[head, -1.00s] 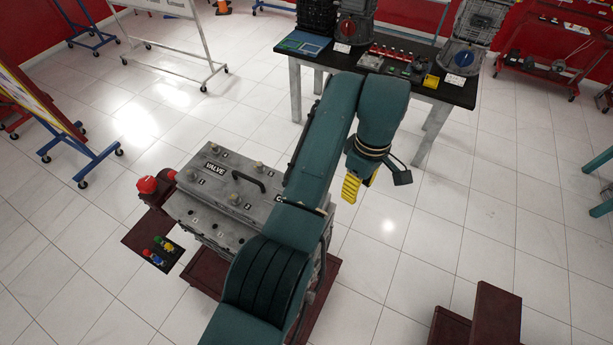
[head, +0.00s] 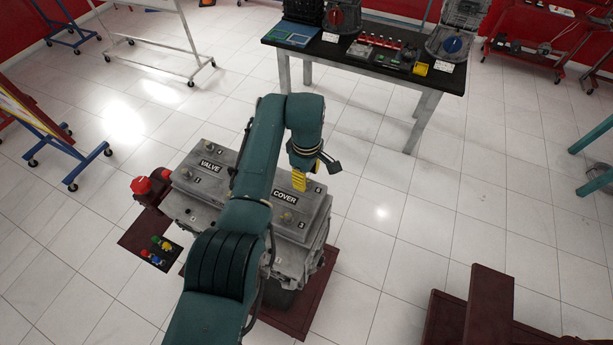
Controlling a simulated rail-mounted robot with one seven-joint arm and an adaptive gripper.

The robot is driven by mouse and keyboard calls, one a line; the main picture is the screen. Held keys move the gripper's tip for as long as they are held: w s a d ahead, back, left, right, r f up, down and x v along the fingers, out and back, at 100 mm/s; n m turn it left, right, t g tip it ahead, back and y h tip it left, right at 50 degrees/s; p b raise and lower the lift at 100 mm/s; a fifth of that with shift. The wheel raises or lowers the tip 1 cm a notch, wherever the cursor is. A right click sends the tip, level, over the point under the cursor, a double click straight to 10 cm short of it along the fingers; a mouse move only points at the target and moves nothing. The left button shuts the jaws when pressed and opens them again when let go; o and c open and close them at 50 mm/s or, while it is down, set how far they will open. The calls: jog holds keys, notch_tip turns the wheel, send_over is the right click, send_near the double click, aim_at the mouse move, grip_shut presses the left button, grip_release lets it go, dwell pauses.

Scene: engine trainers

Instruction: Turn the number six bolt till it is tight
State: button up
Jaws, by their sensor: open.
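The grey valve cover (head: 306,208) tops the engine block, with "VALVE" and "COVER" plates and numbered bolts. The number 6 label (head: 318,190) shows at the cover's far right corner. The number six bolt itself is not clearly visible; my gripper covers that spot. My gripper (head: 299,184), with yellow fingers, points down over that corner, just left of the label. It is open, and I see nothing held in it. Whether its fingers touch or surround the bolt cannot be told. The number 3 bolt (head: 287,217) stands at the near right corner.
My arm crosses the cover's middle and hides part of it. A red emergency button (head: 141,185) and coloured buttons (head: 160,248) sit left of the engine. A black-topped table (head: 395,70) with parts stands behind.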

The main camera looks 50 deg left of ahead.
jog(key=shift+f, duration=1.1)
grip_shut()
